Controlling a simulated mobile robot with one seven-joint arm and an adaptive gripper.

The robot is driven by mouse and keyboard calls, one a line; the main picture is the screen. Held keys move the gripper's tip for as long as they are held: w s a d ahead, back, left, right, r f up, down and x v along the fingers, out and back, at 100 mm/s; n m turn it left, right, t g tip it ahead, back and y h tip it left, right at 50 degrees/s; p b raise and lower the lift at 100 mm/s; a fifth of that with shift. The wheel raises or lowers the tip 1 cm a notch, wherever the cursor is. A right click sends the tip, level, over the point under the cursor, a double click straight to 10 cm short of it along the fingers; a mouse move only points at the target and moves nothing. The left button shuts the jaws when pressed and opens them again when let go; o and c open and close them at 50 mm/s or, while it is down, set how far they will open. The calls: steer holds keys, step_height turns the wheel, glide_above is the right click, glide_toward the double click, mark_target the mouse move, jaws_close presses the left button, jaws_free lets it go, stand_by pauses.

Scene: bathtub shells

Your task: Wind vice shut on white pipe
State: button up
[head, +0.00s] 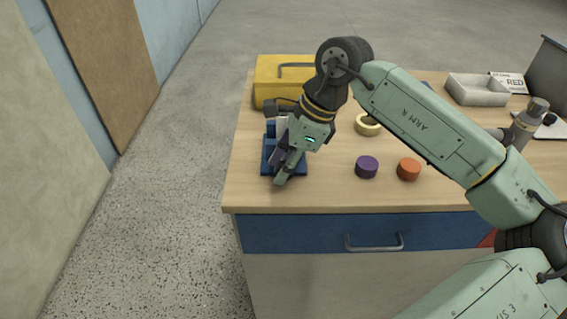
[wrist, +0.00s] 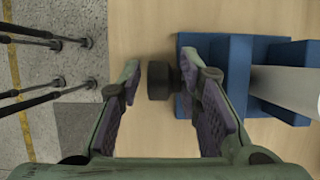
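The blue vice (head: 268,163) stands near the left edge of the wooden worktop, partly hidden by my gripper in the head view. In the wrist view the vice (wrist: 220,45) is at the right, with the white pipe (wrist: 290,86) between its blue jaws. The pipe (head: 281,125) shows only a little in the head view. A round black knob (wrist: 160,80) sticks out from the vice's left side. My gripper (wrist: 165,80) is open, its fingers on either side of the knob in the picture. A gap shows left of the knob; contact on the right is unclear.
A yellow toolbox (head: 282,68) stands behind the vice. A yellow ring (head: 368,130), a purple cylinder (head: 367,167) and an orange cylinder (head: 408,170) lie to the right. A white tray (head: 477,92) is farther back. The worktop's left edge is close to the vice, with floor beyond.

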steer(key=shift+f, duration=0.1)
jaws_close()
steer(key=shift+s, duration=0.1)
steer(key=shift+f, duration=0.15)
steer(key=b, duration=0.1)
steer(key=y+b, duration=0.1)
steer(key=b, duration=0.1)
steer(key=shift+d+f, duration=0.1)
steer(key=shift+f, duration=0.2)
steer(key=y+b, duration=0.1)
steer(key=b, duration=0.1)
steer(key=y+b, duration=0.1)
steer(key=b, duration=0.1)
steer(key=y+b, duration=0.2)
steer(key=b, duration=0.1)
steer(key=shift+d+f, duration=0.2)
steer(key=shift+d, duration=0.05)
steer(key=y+b, duration=0.1)
steer(key=b, duration=0.2)
steer(key=shift+d+r+y, duration=0.1)
steer(key=shift+y, duration=0.3)
steer(key=shift+r+y+b, duration=0.1)
steer(key=shift+y+b, duration=0.2)
steer(key=shift+b, duration=0.25)
steer(key=shift+r, duration=0.15)
